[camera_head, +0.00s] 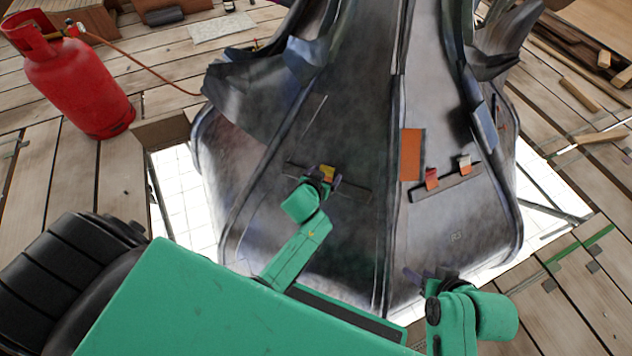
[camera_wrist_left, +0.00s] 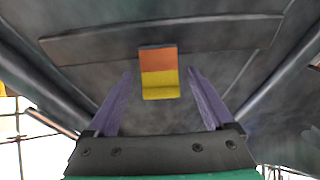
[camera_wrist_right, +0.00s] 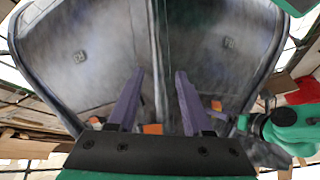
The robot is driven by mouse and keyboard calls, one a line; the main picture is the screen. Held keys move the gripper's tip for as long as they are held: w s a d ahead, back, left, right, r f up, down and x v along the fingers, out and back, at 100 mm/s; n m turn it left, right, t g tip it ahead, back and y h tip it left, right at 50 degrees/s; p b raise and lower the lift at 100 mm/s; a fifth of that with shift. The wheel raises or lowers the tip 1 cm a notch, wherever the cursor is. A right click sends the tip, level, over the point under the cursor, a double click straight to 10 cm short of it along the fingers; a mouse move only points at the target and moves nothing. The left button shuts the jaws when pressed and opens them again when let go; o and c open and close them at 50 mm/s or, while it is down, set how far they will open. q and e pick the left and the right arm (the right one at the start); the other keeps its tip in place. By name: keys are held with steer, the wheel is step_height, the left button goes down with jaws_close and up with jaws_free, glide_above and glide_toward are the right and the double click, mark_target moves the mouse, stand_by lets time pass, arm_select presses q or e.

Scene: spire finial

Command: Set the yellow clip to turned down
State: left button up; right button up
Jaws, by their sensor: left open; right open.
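The yellow clip (camera_head: 328,172) sits on a dark strip across the left panel of the grey metal spire. In the left wrist view the clip (camera_wrist_left: 160,83) shows an orange part above a yellow part; which way it is turned is hard to tell. My left gripper (camera_head: 322,183) is open right in front of it, with one finger on each side and gaps between fingers and clip. It partly hides the clip in the head view. My right gripper (camera_head: 430,274) is open and empty, low before the right panel; in its wrist view only bare metal lies between the fingers.
On the right panel are a red clip (camera_head: 432,178), a pale clip (camera_head: 464,164) and an orange plate (camera_head: 412,155). A red gas cylinder (camera_head: 75,85) with a hose stands at the far left. Openings in the plank floor (camera_head: 600,290) surround the spire. Loose wood lies at right.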

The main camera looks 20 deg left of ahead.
arm_select(q)
steer(key=p+v, duration=0.2)
steer(key=v, duration=0.2)
steer(key=shift+r, duration=0.15)
arm_select(e)
steer(key=s+d+r+g+h, duration=0.2)
steer(key=s+d+r, duration=0.1)
steer(key=d+r, duration=0.15)
arm_select(q)
steer(key=p, duration=0.3)
glide_toward(327, 172)
steer(key=v, duration=0.4)
steer(key=shift+s, duration=0.35)
arm_select(e)
step_height(327, 172, down, 8)
steer(key=d+g, duration=0.1)
steer(key=shift+d+f+m, duration=0.25)
steer(key=shift+m, duration=0.15)
